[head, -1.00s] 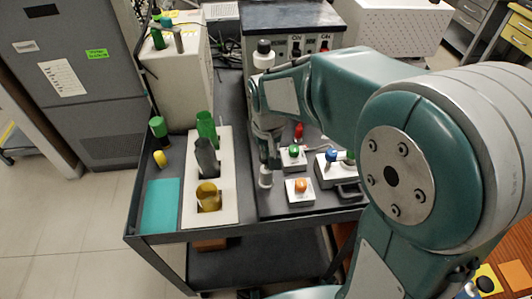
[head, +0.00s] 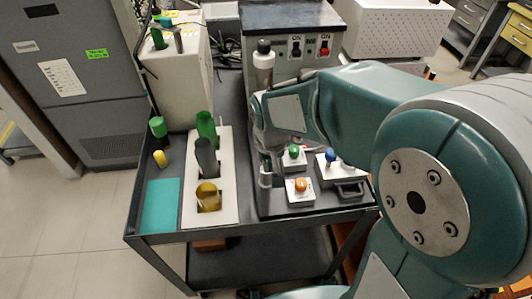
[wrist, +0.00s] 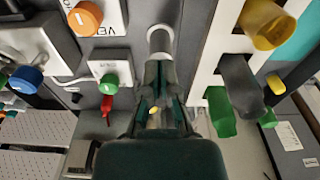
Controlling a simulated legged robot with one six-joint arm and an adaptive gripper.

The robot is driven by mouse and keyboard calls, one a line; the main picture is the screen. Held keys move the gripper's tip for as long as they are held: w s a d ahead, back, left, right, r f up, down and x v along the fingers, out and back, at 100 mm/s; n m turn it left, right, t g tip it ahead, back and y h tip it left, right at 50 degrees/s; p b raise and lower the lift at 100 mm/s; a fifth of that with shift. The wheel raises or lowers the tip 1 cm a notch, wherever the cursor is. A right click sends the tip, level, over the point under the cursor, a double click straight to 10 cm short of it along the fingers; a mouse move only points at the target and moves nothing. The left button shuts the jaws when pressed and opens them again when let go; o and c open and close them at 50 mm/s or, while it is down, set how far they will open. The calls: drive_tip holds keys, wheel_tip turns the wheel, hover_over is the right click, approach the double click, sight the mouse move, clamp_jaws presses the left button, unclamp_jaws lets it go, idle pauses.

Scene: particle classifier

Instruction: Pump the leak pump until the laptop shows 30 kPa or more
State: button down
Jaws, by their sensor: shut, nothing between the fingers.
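A short grey upright cylinder with a pale end (wrist: 160,40) stands just beyond my fingertips (wrist: 160,68) in the wrist view. It also shows at the cart's middle in the head view (head: 265,175). I cannot tell for sure that it is the leak pump. My gripper is shut with nothing between its fingers, close to this cylinder; I cannot tell whether they touch. In the head view my arm partly hides the gripper. The laptop and its reading are not seen in either view.
Boxes with an orange knob (head: 301,185), a green knob (head: 293,151) and a blue knob (head: 330,155) stand right of the cylinder. Left of it, a white rack (head: 227,217) holds green, grey and yellow tubes. A teal mat (head: 160,205) lies at the cart's left.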

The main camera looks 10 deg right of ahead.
wheel_tip(320, 180, up, 12)
drive_tip(key=s, duration=0.1)
drive_tip(key=shift+f, duration=0.15)
drive_tip(key=shift+s, duration=0.15)
idle(1.2)
drive_tip(key=s+d+t, duration=0.4)
drive_tip(key=s+d, duration=0.4)
drive_tip(key=s, duration=0.5)
drive_tip(key=shift+d+r+m, duration=0.25)
drive_tip(key=shift+r+m, duration=0.05)
drive_tip(key=shift+m, duration=0.1)
